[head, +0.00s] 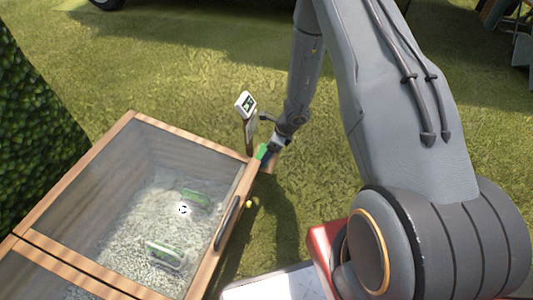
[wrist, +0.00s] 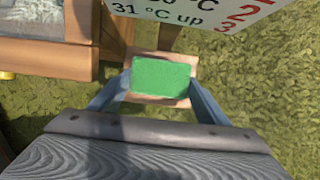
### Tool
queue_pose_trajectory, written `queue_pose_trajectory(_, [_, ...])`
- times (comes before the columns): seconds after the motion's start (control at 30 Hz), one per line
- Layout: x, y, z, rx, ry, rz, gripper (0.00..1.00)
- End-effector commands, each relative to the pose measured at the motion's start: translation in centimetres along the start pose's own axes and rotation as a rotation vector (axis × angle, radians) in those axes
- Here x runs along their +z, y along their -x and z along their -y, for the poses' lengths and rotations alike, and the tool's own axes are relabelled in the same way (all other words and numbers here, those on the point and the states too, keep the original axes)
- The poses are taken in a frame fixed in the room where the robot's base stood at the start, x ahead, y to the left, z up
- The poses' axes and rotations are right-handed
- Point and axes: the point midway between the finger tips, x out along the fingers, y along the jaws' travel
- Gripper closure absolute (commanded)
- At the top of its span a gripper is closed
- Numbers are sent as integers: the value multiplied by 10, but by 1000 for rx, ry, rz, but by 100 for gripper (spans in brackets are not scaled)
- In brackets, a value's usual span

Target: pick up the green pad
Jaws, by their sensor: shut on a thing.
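The green pad (wrist: 161,77) is a flat green rectangle between the two fingers of my gripper (wrist: 160,92) in the wrist view. My gripper is shut on it. Behind the pad is a tan wooden surface, part of a post under a sign; I cannot tell whether the pad still touches it. In the head view the pad (head: 262,152) is a small green patch at the tip of my gripper (head: 267,154), beside the corner of the wooden box.
A wooden box with a clear lid (head: 125,128) stands at the left, with green-labelled items (head: 165,254) inside on gravel. A white sign (head: 246,104) on a post stands by its corner and shows in the wrist view (wrist: 190,14). A hedge (head: 35,130) is at far left. Grass is open behind.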

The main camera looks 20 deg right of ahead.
Motion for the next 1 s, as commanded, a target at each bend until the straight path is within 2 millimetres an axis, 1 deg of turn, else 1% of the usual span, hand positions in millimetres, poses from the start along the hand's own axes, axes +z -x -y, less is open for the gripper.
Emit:
queue_pose_trajectory(0.17, [9, 22, 0, -1, 1, 1, 55])
queue_pose_trajectory(0.27, [16, 40, 0, -1, 2, 1, 55])
queue_pose_trajectory(0.7, [61, 147, 0, -4, 2, 1, 55])
queue_pose_trajectory(0.9, [79, 190, 0, -2, 2, 1, 55])
queue_pose_trajectory(1.0, [86, 208, 0, -2, 2, 1, 55])
